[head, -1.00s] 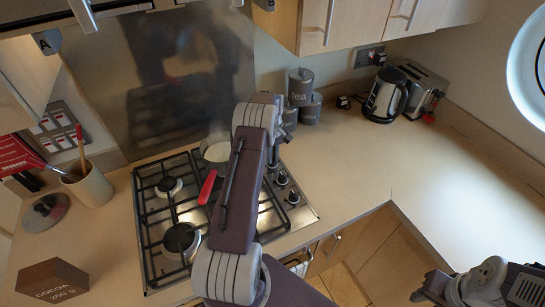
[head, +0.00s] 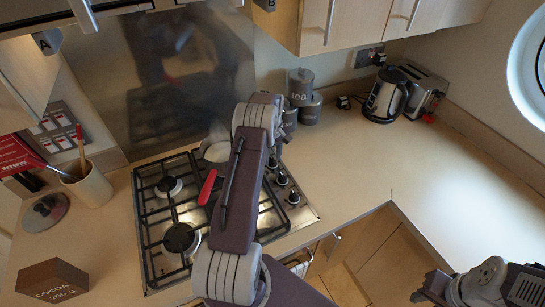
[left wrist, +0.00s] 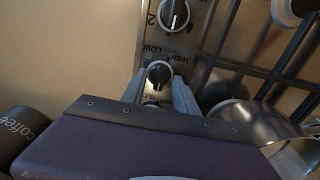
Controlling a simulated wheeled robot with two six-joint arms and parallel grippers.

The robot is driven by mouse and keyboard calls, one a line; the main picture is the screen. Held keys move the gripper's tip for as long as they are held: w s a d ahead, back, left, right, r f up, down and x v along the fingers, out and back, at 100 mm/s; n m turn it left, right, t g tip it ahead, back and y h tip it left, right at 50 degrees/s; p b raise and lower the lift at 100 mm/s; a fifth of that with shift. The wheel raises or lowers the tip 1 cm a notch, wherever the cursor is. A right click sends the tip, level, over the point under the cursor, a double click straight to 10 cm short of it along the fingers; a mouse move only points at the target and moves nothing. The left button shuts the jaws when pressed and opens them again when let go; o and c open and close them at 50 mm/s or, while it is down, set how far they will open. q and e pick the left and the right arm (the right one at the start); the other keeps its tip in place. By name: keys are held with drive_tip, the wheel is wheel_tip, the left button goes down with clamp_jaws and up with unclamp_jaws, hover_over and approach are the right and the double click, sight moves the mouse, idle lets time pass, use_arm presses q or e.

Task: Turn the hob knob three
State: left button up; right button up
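The hob (head: 195,222) has a row of dark knobs on its right side, such as the front one (head: 293,197). In the left wrist view a dark round knob with a white pointer line (left wrist: 158,75) sits between the fingertips of my left gripper (left wrist: 158,92). The fingers are apart, one on each side of the knob; whether they touch it I cannot tell. The knob marked 2 (left wrist: 173,15) is beyond it. The near knob's number is hidden. In the head view my left arm hides most of its gripper. Part of my right arm shows at bottom right; its finger state is unclear.
A pan (head: 217,151) with a red handle (head: 207,187) stands on the back right burner. Grey canisters (head: 301,88), a kettle (head: 385,95) and a toaster (head: 424,88) stand behind and right. The counter (head: 350,170) right of the hob is clear.

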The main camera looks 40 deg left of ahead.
sight(273, 159)
use_arm(q)
drive_tip(key=shift+r, duration=0.3)
wheel_tip(273, 159, up, 8)
drive_tip(key=b, duration=0.1)
drive_tip(key=shift+r, duration=0.2)
drive_tip(key=s+d+r+m, duration=0.1)
drive_tip(key=s+d+m, duration=0.3)
drive_tip(key=d, duration=0.5)
drive_tip(key=s+d+m, duration=0.3)
drive_tip(key=s+d, duration=0.1)
drive_tip(key=d, duration=0.5)
drive_tip(key=s+d+f+m+t, duration=0.1)
drive_tip(key=s+d+m, duration=0.4)
drive_tip(key=s, duration=0.8)
drive_tip(key=shift+d+f+b, duration=0.3)
drive_tip(key=shift+d+f, duration=0.25)
drive_tip(key=shift+d, duration=0.2)
